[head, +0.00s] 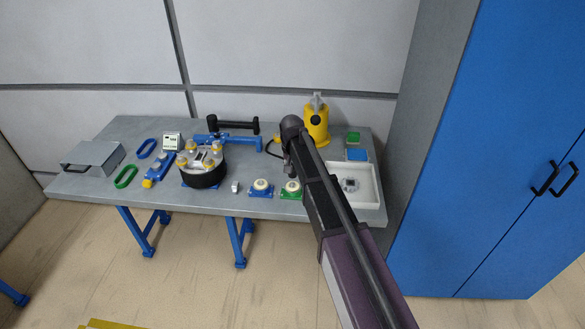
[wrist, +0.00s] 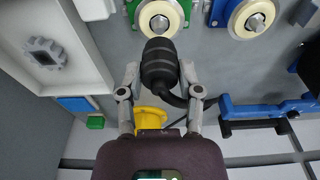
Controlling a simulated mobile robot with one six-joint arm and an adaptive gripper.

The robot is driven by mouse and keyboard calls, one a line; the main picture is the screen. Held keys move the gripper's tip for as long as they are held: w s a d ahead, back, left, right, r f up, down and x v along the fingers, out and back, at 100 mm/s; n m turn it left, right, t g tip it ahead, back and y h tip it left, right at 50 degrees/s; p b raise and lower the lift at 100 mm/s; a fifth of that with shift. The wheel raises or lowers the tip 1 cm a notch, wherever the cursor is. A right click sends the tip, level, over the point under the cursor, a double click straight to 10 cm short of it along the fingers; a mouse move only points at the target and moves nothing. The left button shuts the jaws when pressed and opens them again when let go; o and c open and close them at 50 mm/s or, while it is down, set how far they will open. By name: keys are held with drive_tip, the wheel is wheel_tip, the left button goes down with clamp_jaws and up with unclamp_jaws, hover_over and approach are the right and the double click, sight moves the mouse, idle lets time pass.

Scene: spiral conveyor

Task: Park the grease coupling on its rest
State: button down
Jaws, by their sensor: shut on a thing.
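My gripper (wrist: 160,76) is shut on a black ribbed grease coupling (wrist: 158,62), with one finger on each side. A black hose (wrist: 178,98) curves away from the coupling to the right in the wrist view. In the head view my arm mostly hides the gripper and coupling, above the bench's right half. A yellow grease pump (head: 317,124) stands behind the arm at the back of the bench. A yellow part (wrist: 150,117) shows beyond the fingers in the wrist view; I cannot tell whether it is the rest. The coupling appears held clear of the bench.
A white tray (head: 369,198) with a grey gear part (wrist: 46,52) lies at the right. Blue (head: 261,188) and green (head: 291,189) roller mounts stand at the front. A blue bracket (head: 228,142), black handled bar (head: 232,125) and round black fixture (head: 204,178) stand left of my arm.

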drive_tip(key=shift+r+p, duration=0.9)
drive_tip(key=shift+r, duration=0.2)
drive_tip(key=c, duration=1)
unclamp_jaws()
drive_tip(key=c, duration=0.3)
drive_tip(key=shift+w, duration=0.2)
drive_tip(key=shift+w+a+f, duration=0.1)
drive_tip(key=shift+w+a, duration=1.35)
drive_tip(key=shift+w, duration=4.2)
drive_tip(key=shift+w+a+f, duration=0.1)
drive_tip(key=shift+w+a, duration=1.35)
drive_tip(key=shift+w, duration=4.2)
drive_tip(key=shift+w+a, duration=1.45)
drive_tip(key=shift+w, duration=4.2)
drive_tip(key=shift+f+b, duration=0.2)
drive_tip(key=shift+b, duration=0.2)
